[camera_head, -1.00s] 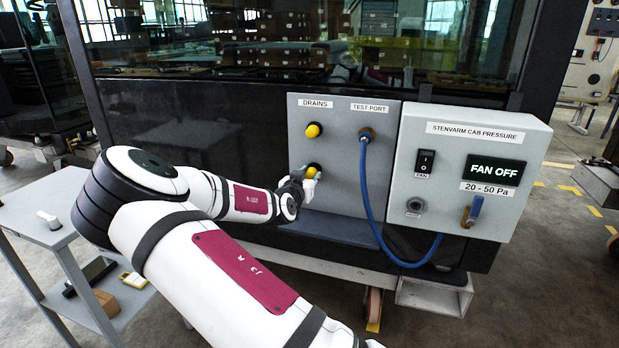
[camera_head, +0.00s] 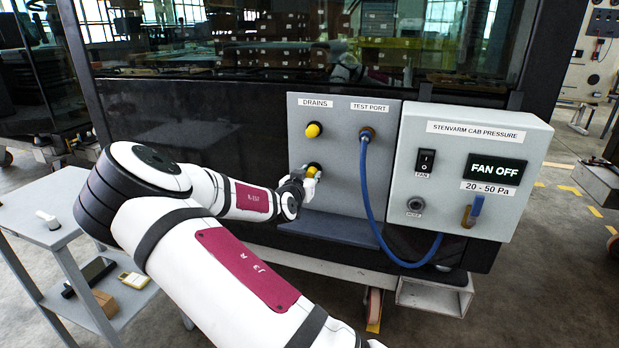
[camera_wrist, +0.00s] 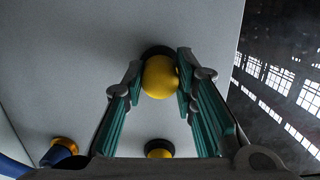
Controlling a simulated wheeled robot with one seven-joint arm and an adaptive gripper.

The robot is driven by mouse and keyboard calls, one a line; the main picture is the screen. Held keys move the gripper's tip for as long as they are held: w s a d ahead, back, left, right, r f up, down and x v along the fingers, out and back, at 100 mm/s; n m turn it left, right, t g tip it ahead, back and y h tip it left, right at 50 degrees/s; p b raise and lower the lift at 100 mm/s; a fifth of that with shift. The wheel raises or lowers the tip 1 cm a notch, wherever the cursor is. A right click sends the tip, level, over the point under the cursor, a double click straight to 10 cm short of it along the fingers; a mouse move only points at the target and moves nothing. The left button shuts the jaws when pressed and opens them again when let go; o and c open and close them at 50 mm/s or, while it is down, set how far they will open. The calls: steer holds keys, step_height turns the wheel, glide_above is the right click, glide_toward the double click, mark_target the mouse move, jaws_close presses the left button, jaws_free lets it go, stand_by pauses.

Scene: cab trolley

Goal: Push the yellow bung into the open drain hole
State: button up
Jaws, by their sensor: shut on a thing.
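The yellow bung (camera_wrist: 160,77) sits between my gripper's fingers, with the green finger pads on both sides of it. It also shows in the head view (camera_head: 313,168) at the lower drain. My gripper (camera_wrist: 160,80) is shut on it, close to the grey panel; it also shows in the head view (camera_head: 306,180). The dark ring of the lower drain hole (camera_wrist: 157,51) shows right behind the bung, and the two appear lined up. How deep the bung is in the hole cannot be told.
A second yellow bung (camera_head: 313,130) fills the upper drain. The test port (camera_head: 367,133) with its blue hose (camera_head: 364,190) is to the right, near my gripper. The control box (camera_head: 465,165) reads "FAN OFF". A ledge (camera_head: 335,228) lies below the panel.

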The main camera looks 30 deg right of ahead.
steer(key=shift+w+d+r, duration=0.1)
steer(key=shift+w+d, duration=0.15)
steer(key=shift+d, duration=0.05)
steer(key=o, duration=1)
steer(key=shift+d, duration=0.1)
steer(key=v, duration=1.2)
steer(key=o, duration=1.2)
steer(key=shift+o, duration=0.2)
